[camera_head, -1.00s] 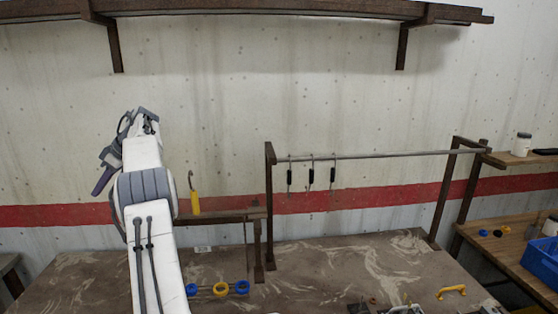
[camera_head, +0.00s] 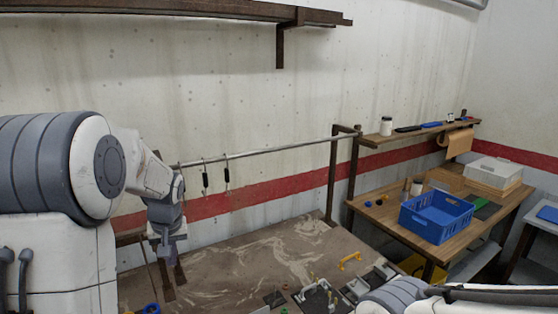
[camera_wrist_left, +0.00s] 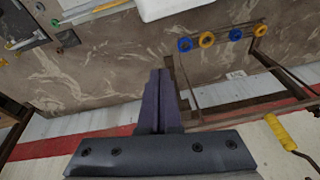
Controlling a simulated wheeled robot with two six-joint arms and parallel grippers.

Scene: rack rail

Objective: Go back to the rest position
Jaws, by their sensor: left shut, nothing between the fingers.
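My left gripper (camera_head: 168,258) hangs in front of the left end of the metal rail (camera_head: 270,149), pointing down over the table side. Its dark fingers (camera_wrist_left: 160,90) are pressed together in the left wrist view, with nothing between them. Two black-handled hooks (camera_head: 226,174) hang on the rail just right of the gripper, apart from it. My left arm fills the left of the head view and hides what is behind it. A white link of my right arm shows at the bottom right; I see no right gripper.
The stone-patterned table (camera_head: 245,250) has tools and a yellow handle (camera_head: 350,261) at its front right. A blue crate (camera_head: 437,216) stands on the wooden bench. The left wrist view shows blue and yellow rings (camera_wrist_left: 207,40) and a yellow-handled hook (camera_wrist_left: 281,132).

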